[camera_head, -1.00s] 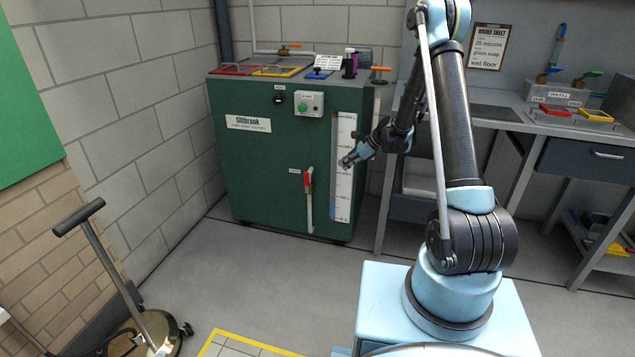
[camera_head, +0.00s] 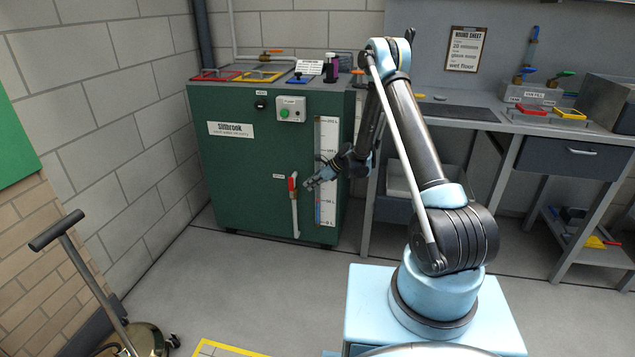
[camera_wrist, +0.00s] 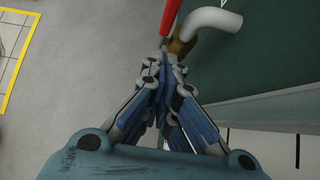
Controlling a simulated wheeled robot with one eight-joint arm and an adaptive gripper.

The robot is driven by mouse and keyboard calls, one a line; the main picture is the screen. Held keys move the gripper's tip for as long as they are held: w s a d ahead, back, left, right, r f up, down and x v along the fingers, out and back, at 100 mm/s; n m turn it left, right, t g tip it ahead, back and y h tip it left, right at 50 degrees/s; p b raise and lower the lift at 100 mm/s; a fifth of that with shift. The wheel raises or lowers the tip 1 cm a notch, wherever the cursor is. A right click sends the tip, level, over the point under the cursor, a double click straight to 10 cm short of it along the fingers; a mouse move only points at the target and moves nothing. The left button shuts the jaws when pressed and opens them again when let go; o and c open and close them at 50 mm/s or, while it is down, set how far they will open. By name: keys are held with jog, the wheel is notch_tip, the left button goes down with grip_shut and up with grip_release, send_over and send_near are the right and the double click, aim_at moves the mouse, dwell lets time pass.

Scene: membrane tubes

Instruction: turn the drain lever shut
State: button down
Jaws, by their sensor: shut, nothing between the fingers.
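The drain lever (camera_head: 292,186) is a red handle on the front of the green machine (camera_head: 235,175), with a white pipe (camera_head: 296,219) running down below it. The lever lies along the vertical pipe line. My gripper (camera_head: 309,186) is just right of the lever, in front of the white level scale. In the wrist view my gripper (camera_wrist: 164,62) is shut and empty, its tips close to the red lever (camera_wrist: 171,18) and the brass valve body (camera_wrist: 182,45). I cannot tell whether the tips touch it. The white pipe elbow (camera_wrist: 215,20) shows beside the valve.
The level scale (camera_head: 327,140) is right of the lever. A grey workbench (camera_head: 480,125) stands at the right. A wheeled item with a T-handle (camera_head: 57,230) stands at the front left. The floor (camera_head: 240,275) before the machine is clear.

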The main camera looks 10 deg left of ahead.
aim_at(293, 189)
jog(key=shift+w+a+f, duration=0.15)
jog(key=shift+a, duration=2)
jog(key=shift+a, duration=0.25)
jog(key=shift+h, duration=0.3)
jog(key=shift+r, duration=0.2)
